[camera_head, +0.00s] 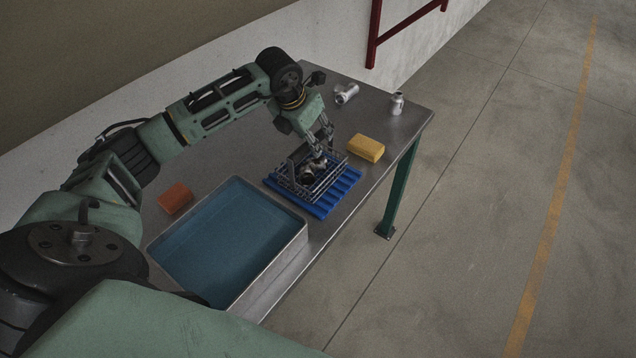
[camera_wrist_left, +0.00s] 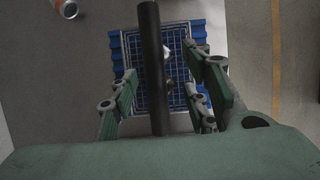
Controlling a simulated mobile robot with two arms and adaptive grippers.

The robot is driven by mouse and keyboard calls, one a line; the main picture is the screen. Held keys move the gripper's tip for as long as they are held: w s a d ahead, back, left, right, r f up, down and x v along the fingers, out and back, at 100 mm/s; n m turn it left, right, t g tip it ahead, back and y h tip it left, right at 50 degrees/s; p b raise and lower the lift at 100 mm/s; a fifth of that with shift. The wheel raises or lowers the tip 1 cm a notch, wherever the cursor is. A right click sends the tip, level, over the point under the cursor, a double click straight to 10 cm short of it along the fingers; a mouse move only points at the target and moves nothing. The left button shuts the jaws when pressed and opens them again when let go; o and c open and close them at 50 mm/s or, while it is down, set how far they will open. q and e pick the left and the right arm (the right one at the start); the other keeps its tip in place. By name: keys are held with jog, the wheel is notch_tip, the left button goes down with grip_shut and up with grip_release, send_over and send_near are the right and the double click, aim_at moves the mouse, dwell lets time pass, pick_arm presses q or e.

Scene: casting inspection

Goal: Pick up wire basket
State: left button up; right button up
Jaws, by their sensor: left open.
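The wire basket (camera_head: 303,189) is a dark wire-mesh tray with small metal parts inside, sitting on a blue ribbed mat (camera_head: 322,209) on the table. My left gripper (camera_head: 322,147) is over the basket, pointing down, with its fingers apart. In the left wrist view, the basket's mesh (camera_wrist_left: 180,58) lies below and between the open fingers of my left gripper (camera_wrist_left: 160,98). A dark bar (camera_wrist_left: 152,60), apparently the basket's handle, runs between the fingers; I cannot tell whether they touch it. My right gripper is not in view.
A metal tub of blue liquid (camera_head: 292,243) stands left of the mat. An orange block (camera_head: 175,197) lies behind the tub, and a yellow sponge (camera_head: 366,148) lies right of the basket. Two metal cans, one lying (camera_head: 346,93) and one upright (camera_head: 396,104), are at the table's far end.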

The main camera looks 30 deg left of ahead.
pick_arm(q)
jog(key=p+x, duration=0.1)
jog(key=x, duration=0.2)
jog(key=shift+f, duration=0.1)
jog(key=shift+f+b, duration=0.1)
jog(key=shift+b, duration=0.2)
jog(key=shift+d+f, duration=0.1)
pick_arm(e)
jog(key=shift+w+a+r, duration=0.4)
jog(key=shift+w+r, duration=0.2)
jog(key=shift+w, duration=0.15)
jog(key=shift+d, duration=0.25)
